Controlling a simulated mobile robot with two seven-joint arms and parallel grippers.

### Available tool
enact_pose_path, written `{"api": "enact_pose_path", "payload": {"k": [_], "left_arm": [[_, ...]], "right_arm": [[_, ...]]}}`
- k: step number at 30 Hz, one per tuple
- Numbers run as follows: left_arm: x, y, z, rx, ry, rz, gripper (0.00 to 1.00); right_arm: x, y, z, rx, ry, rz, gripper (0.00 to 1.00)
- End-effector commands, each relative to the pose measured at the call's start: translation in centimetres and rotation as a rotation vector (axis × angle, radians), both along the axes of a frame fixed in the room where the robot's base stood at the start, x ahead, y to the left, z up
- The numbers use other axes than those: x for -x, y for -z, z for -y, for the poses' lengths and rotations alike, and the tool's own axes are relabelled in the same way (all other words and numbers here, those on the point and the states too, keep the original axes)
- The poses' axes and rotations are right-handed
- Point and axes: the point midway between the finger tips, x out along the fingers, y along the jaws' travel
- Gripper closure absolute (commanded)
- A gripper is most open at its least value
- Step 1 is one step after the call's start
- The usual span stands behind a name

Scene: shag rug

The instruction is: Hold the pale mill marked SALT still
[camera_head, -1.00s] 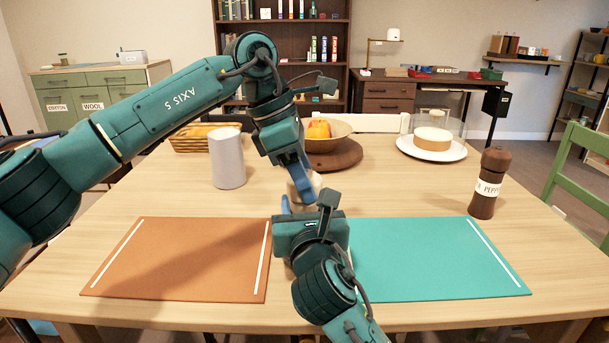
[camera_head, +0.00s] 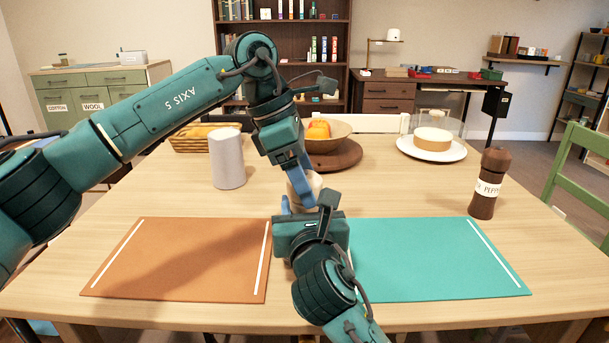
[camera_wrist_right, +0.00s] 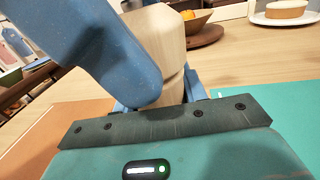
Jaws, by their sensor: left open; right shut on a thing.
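The pale wooden mill (camera_head: 313,182) stands near the table's middle, between the two mats, mostly hidden behind my grippers. Its pale body (camera_wrist_right: 160,42) also shows in the right wrist view; no SALT marking is visible. My right gripper (camera_head: 300,208) is shut on the mill from the near side. In the right wrist view its blue fingers lie around the lower body. My left gripper (camera_head: 303,193) is open at the mill's upper part, coming from above. One of its blue fingers (camera_wrist_right: 105,55) fills the left of the right wrist view, in front of the mill.
An orange mat (camera_head: 180,262) lies left and a teal mat (camera_head: 430,260) right. A dark pepper mill (camera_head: 486,185) stands at the right, a grey-white cylinder (camera_head: 227,160) at the left. A fruit bowl (camera_head: 335,140) and a cake plate (camera_head: 432,155) are behind.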

Motion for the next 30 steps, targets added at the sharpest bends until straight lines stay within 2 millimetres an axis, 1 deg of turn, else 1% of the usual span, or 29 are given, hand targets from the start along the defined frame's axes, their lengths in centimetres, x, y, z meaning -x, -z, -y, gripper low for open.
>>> {"api": "enact_pose_path", "payload": {"k": [2, 5, 12, 18, 23, 30], "left_arm": [[-0.1, -0.5, -0.2, 0.001, -0.002, 0.001, 0.28], [-0.1, -1.7, -0.7, 0.002, -0.002, 0.003, 0.28], [-0.1, -6.5, -2.6, 0.003, -0.003, 0.004, 0.28], [-0.1, -9.6, -3.9, 0.001, -0.003, 0.002, 0.28], [0.0, -10.9, -4.5, 0.001, 0.001, 0.001, 0.28], [0.0, -11.1, -4.6, 0.001, 0.001, 0.000, 0.28]], "right_arm": [[0.0, 0.0, 0.0, 0.000, 0.000, 0.000, 0.85], [0.0, 0.0, 0.0, 0.000, 0.000, 0.000, 0.85], [0.0, 0.0, 0.0, 0.000, 0.000, 0.000, 0.85], [0.0, 0.0, 0.0, 0.000, 0.000, 0.000, 0.85], [0.0, 0.0, 0.0, 0.000, 0.000, 0.000, 0.85], [0.0, 0.0, 0.0, 0.000, 0.000, 0.000, 0.85]]}}
